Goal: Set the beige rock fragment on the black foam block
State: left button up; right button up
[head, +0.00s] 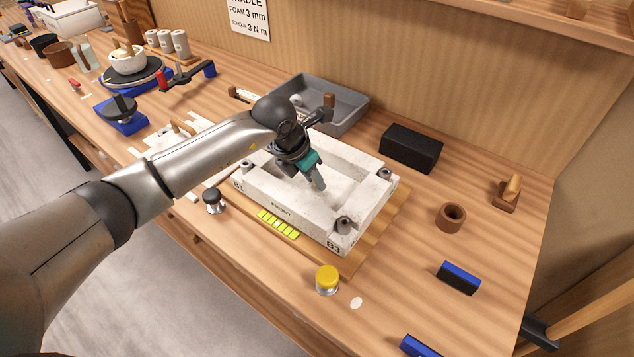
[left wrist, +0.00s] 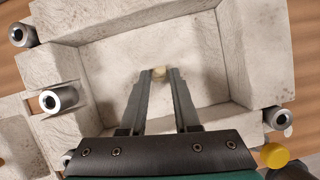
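The black foam block (head: 411,148) lies on the bench at the right, behind the white plaster block. My left gripper (head: 319,187) points down into the hollow of that white plaster block (head: 366,215). In the left wrist view a small beige piece, seemingly the rock fragment (left wrist: 159,72), shows between the two fingertips of my left gripper (left wrist: 161,76). It about fills the gap, but I cannot tell whether the fingers press on it or it lies on the hollow's floor. The fragment is hidden in the head view. My right gripper is not in view.
A grey tray (head: 347,119) stands behind the plaster block. A brown ring (head: 451,217), a wooden piece (head: 508,194) and a blue-topped block (head: 459,278) stand to the right. A yellow-capped jar (head: 327,280) is in front. Bench around the foam block is mostly clear.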

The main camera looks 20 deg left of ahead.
pick_arm(q)
grip_shut()
dwell(0.3)
